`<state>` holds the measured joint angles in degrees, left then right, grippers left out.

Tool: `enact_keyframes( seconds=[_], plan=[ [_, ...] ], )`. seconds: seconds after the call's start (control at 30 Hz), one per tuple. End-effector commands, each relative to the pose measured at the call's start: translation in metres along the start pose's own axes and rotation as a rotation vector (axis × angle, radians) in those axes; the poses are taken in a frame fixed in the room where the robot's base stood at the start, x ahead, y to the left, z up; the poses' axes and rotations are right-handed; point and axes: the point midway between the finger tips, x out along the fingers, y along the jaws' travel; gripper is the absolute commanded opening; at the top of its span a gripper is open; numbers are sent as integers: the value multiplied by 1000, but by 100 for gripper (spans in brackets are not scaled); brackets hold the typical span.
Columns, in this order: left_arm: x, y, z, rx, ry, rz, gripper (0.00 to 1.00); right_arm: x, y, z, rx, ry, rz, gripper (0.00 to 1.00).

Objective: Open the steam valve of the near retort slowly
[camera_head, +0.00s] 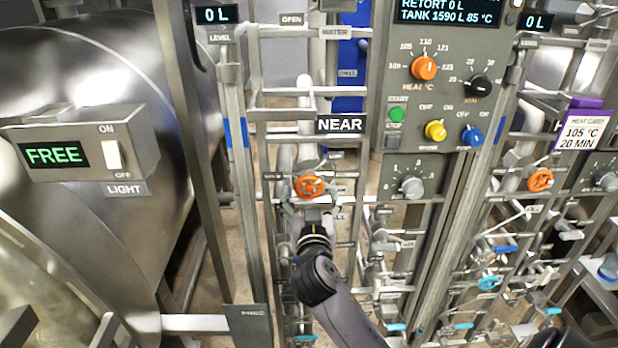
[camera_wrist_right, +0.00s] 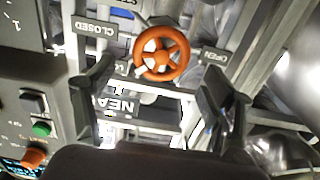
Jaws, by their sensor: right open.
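The orange spoked handwheel (camera_head: 308,187) is on the pipework below the NEAR sign (camera_head: 340,124). In the right wrist view the handwheel (camera_wrist_right: 162,53) shows whole, between a CLOSED label (camera_wrist_right: 96,28) and an OPEN label (camera_wrist_right: 214,57). My right gripper (camera_head: 311,208) is at the wheel, just below it in the head view. In the wrist view its two fingers (camera_wrist_right: 155,82) are spread wide, one on each side of the wheel's line, with nothing between them. I see no contact with the wheel. My left gripper does not show.
A grey control panel (camera_head: 440,120) with knobs stands close right of the wheel. A second orange handwheel (camera_head: 540,180) is further right, by a purple-topped card (camera_head: 580,128). A FREE light box (camera_head: 80,150) is at left. Pipes and small valves crowd the space below.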

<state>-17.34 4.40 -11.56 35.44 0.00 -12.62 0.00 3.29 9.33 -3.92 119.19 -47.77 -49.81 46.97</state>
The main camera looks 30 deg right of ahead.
Motion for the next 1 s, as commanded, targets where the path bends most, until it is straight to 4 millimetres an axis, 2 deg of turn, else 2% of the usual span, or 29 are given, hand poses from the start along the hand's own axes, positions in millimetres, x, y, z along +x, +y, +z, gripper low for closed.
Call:
enact_keyframes(
  seconds=[0.1,0.33,0.7,1.0],
  plan=[
    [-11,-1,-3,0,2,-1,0,24,0,-3,-3,1,1,76],
    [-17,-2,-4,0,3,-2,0,48,0,-1,-1,0,0,76],
    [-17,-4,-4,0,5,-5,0,53,-1,0,0,0,-1,76],
    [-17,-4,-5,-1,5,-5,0,53,-1,1,0,-1,-1,56]
  ],
)
